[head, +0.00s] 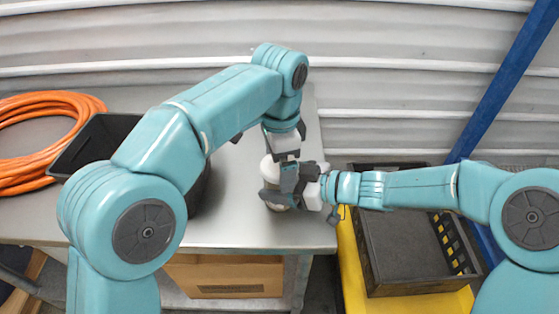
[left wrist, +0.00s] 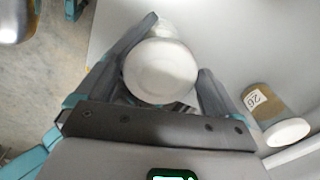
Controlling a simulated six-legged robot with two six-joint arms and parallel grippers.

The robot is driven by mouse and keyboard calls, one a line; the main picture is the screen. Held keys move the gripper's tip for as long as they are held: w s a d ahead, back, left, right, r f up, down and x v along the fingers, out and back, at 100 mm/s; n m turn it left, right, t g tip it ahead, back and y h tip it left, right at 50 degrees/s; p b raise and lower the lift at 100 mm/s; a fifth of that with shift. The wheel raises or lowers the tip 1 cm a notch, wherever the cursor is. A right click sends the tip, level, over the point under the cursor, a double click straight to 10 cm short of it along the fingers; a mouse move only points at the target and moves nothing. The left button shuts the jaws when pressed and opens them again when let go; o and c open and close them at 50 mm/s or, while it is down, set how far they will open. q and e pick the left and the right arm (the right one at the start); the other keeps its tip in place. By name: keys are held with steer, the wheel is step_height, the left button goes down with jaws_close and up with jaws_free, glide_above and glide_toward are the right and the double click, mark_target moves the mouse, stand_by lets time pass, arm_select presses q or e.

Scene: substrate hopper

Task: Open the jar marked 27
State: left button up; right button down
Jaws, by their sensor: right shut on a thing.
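A jar with a white lid (left wrist: 160,72) stands at the right part of the metal table; its body (head: 272,170) shows only in part in the head view, among both grippers. No number can be read on it. My left gripper (head: 287,175) points down over the jar. In the left wrist view its fingers (left wrist: 177,85) lie on both sides of the lid, and whether they press on it cannot be told. My right gripper (head: 285,192) comes in from the right, shut on the jar's side. Its fingertips are partly hidden.
A black bin (head: 85,140) and an orange hose coil (head: 45,105) are at the left. A dark crate (head: 405,245) sits beyond the table's right edge.

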arm_select(q)
step_height(320, 180, up, 4)
steer(key=shift+r, duration=0.25)
steer(key=shift+s+a+m, duration=0.1)
steer(key=shift+m, duration=0.2)
steer(key=r+m, duration=0.2)
steer(key=r, duration=0.1)
steer(key=shift+a+r+m, duration=0.2)
steer(key=shift+a+m, duration=0.05)
steer(key=shift+m, duration=0.15)
steer(key=shift+d+r, duration=0.15)
steer(key=shift+d+f, duration=0.2)
steer(key=shift+f, duration=0.15)
step_height(320, 180, down, 8)
steer(key=shift+r, duration=0.25)
steer(key=shift+c, duration=0.3)
